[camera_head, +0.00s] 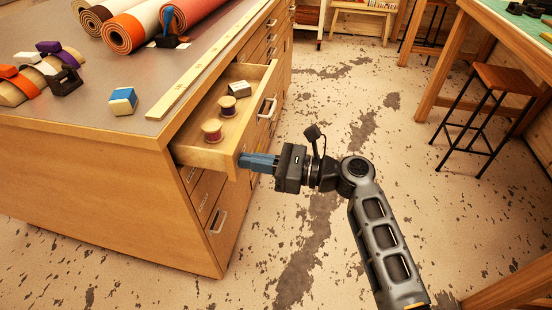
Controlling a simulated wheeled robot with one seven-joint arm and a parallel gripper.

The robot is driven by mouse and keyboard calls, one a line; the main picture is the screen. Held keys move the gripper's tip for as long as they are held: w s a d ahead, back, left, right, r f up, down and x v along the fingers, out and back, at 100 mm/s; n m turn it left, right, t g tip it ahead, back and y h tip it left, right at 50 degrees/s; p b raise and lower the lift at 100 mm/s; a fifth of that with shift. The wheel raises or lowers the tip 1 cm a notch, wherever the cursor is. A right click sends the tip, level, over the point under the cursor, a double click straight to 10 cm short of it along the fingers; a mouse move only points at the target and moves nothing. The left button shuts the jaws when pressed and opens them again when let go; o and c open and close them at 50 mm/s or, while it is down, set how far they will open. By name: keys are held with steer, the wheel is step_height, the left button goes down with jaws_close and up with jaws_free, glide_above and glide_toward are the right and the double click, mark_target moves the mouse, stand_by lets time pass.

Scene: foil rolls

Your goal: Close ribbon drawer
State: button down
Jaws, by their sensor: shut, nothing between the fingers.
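The ribbon drawer (193,151) is a wooden drawer pulled out from the upper part of a wooden cabinet (110,180). Two reddish spools and a small pale block (240,88) lie inside it. Its front carries a metal handle (267,107). My gripper (243,160) is shut and empty, with its blue fingers at the near end of the drawer front. The fingertips overlap the front's near corner in the picture; I cannot tell whether they touch it.
Rolled mats (130,30), a wooden ruler and small blocks lie on the cabinet top. More closed drawers sit below and beyond the open one. A stool (503,80) and a workbench stand at the right. The floor (330,85) between is clear.

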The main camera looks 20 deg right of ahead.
mark_target(190, 151)
steer(key=x, duration=1.3)
steer(key=shift+w+a, duration=0.1)
steer(key=shift+w+a+r, duration=0.1)
steer(key=shift+w+a, duration=0.1)
steer(key=shift+a, duration=0.2)
steer(key=shift+a+r, duration=0.1)
steer(key=shift+a, duration=0.05)
